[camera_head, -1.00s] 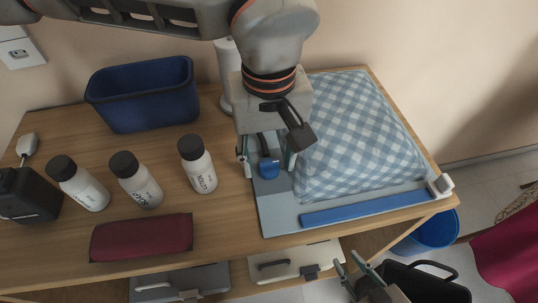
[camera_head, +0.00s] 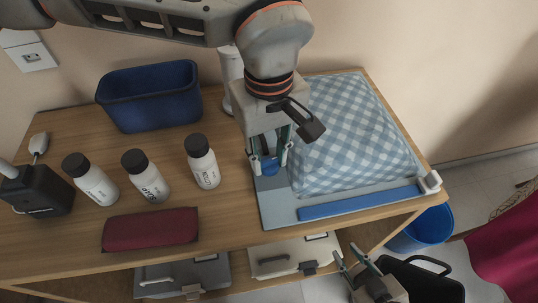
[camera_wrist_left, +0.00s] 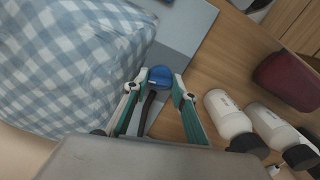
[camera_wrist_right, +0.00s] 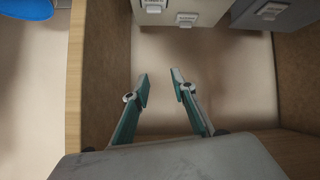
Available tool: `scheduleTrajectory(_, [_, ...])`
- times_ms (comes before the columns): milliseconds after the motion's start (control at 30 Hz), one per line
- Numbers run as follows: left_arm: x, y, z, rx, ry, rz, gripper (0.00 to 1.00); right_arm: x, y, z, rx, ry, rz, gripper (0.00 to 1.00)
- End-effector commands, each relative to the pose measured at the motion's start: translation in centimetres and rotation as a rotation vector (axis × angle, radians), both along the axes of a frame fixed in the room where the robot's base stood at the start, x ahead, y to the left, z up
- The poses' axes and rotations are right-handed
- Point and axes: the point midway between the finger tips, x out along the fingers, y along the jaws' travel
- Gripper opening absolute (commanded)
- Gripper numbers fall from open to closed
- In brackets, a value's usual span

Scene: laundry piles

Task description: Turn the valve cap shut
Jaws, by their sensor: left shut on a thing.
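The valve cap (camera_head: 270,167) is a round blue knob on the grey-blue flat base beside the checked pillow-like bundle (camera_head: 355,125). It also shows in the left wrist view (camera_wrist_left: 160,74). My left gripper (camera_head: 268,160) points down over it, with one finger on each side, shut on the cap. The fingers and a dark strip hide part of the cap and what lies under it. My right gripper (camera_head: 352,262) is low in front of the table. It is open and empty, as the right wrist view (camera_wrist_right: 160,82) also shows.
A blue bar (camera_head: 360,203) lies along the bundle's front. Left stand several white bottles with black caps (camera_head: 203,165), a maroon pouch (camera_head: 150,229), a navy bin (camera_head: 150,97) and a black box (camera_head: 38,192). Storage boxes (camera_head: 295,256) sit below the tabletop; a blue bucket (camera_head: 420,232) stands right.

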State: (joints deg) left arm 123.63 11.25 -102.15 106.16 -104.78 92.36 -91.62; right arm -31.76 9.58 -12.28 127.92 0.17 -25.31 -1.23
Motion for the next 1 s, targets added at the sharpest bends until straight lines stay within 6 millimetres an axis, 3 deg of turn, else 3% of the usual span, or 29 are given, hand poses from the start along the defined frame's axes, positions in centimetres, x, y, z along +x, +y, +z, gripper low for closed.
scheduleTrajectory(500, [-0.03,0.03,0.16,0.001,-0.003,0.276,0.04,-0.75,-0.96,-0.17,-0.015,0.018,-0.019,0.26])
scheduleTrajectory(1000, [0.0,0.04,-0.04,0.002,0.0,0.307,0.04,-0.79,-0.85,-0.37,-0.011,0.023,-0.023,0.26])
